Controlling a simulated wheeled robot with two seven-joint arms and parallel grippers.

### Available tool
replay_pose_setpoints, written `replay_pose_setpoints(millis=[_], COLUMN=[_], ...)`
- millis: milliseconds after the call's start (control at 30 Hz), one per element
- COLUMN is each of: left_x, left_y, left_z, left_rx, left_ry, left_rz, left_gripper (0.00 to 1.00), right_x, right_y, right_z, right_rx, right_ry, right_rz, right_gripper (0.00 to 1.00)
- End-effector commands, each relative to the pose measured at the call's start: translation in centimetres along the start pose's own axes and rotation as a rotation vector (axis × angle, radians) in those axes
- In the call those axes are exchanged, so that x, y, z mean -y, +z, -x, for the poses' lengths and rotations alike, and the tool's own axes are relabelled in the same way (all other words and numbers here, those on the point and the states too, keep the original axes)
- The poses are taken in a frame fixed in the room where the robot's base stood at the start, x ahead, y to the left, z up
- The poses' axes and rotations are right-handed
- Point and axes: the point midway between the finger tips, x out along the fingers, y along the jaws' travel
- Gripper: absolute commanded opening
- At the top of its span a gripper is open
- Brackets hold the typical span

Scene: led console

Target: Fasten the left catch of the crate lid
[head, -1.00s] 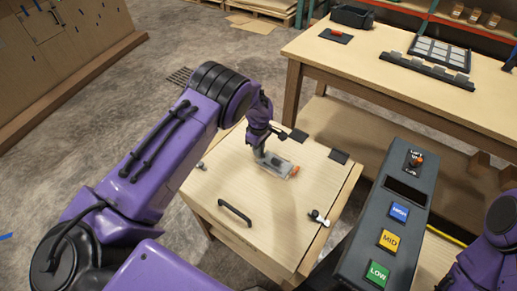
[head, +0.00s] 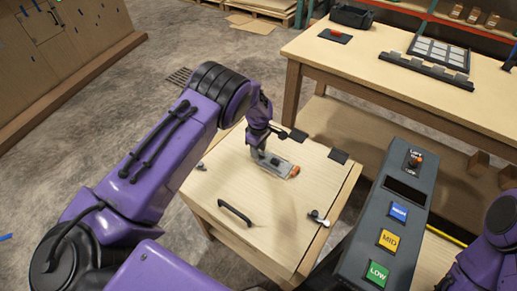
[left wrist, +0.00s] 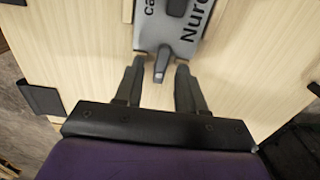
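The pale wooden crate lid (head: 222,188) has a black handle (head: 235,212). A small metal catch (head: 201,166) shows at the lid's left edge and another catch (head: 318,217) at its right front. A grey labelled piece with an orange end (head: 280,167) lies on the lid; the left wrist view shows its grey face (left wrist: 172,28) and a narrow metal tongue (left wrist: 161,65). My left gripper (left wrist: 158,68) is open over the lid, its fingers apart on either side of the tongue; contact is unclear. My right gripper is outside the view; only its purple arm shows.
A dark console (head: 384,215) with blue, yellow and green buttons stands close to the crate's right. Two black hinge-like plates (head: 338,155) sit at the lid's far edge. A workbench (head: 400,85) with trays is behind. Open floor lies left of the crate.

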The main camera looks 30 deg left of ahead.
Motion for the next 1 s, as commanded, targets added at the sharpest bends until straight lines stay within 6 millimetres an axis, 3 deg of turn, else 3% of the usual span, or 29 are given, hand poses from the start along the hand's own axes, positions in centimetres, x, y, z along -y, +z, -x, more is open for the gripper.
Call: replay_pose_setpoints(millis=[500,1000], left_x=[-0.1,0.0], left_y=[0.1,0.1], left_z=[9.6,10.5], left_rx=[0.000,0.000], left_ry=[0.002,0.000], left_rz=[0.000,0.000], left_gripper=[0.39,0.39], right_x=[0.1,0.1], right_y=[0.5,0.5], right_z=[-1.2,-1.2], right_rx=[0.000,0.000], right_ry=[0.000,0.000], right_rz=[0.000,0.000], right_gripper=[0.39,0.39])
